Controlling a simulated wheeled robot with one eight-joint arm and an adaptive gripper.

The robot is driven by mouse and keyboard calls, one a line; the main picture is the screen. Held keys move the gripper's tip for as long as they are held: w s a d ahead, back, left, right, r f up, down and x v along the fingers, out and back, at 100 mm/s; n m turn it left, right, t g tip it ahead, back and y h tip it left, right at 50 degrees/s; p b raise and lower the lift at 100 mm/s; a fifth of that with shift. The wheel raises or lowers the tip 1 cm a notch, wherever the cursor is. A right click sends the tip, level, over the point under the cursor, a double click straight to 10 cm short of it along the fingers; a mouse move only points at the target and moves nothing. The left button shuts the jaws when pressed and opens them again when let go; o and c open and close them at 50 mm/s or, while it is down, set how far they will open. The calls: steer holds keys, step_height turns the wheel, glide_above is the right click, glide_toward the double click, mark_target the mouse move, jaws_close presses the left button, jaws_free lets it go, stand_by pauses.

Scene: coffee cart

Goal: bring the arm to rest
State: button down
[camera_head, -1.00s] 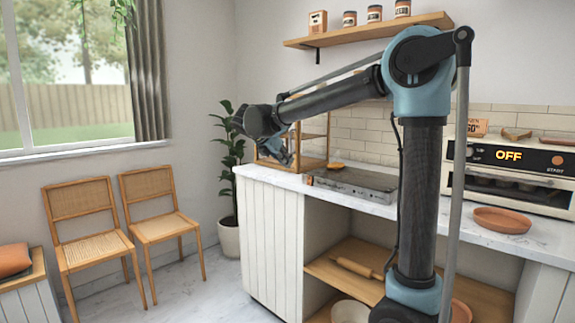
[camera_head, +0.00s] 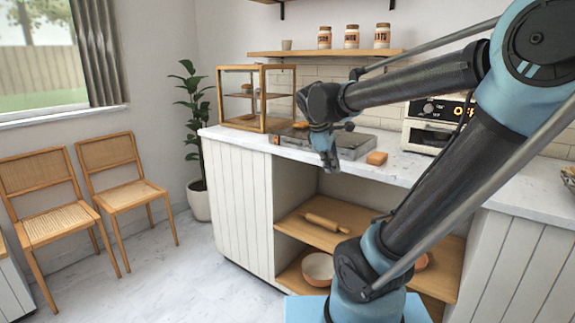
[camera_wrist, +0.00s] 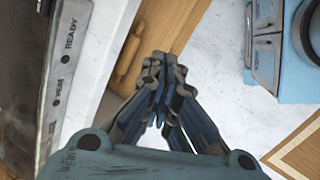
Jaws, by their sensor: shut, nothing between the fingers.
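My gripper (camera_head: 328,155) hangs at the end of my arm, pointing down, in front of the counter's front edge in the head view. It is shut and holds nothing. In the wrist view its fingers (camera_wrist: 163,95) meet in the middle of the picture, above the lower shelf and the pale floor. My arm reaches from the right side of the head view to the left, with its forearm raised about level with the counter-top things behind it.
The white counter (camera_head: 390,158) carries a flat grey griddle (camera_head: 345,143), an orange-brown block (camera_head: 377,158), a wooden display case (camera_head: 243,118) and an oven (camera_head: 425,132). A rolling pin (camera_head: 327,222) and a bowl (camera_head: 317,268) are on the shelves below. Two chairs (camera_head: 130,190) stand left; floor between is clear.

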steer(key=s+d+f+m+y, duration=0.1)
steer(key=s+d+f+m, duration=0.1)
steer(key=s+f+m, duration=0.4)
steer(key=s+d+f+m+g+y, duration=0.1)
steer(key=s+d+f+m+y, duration=0.1)
steer(key=s+f+m, duration=0.5)
steer(key=s+f, duration=0.2)
steer(key=s, duration=0.1)
steer(key=shift+s+d+f+y, duration=0.3)
steer(key=shift+s+d, duration=0.05)
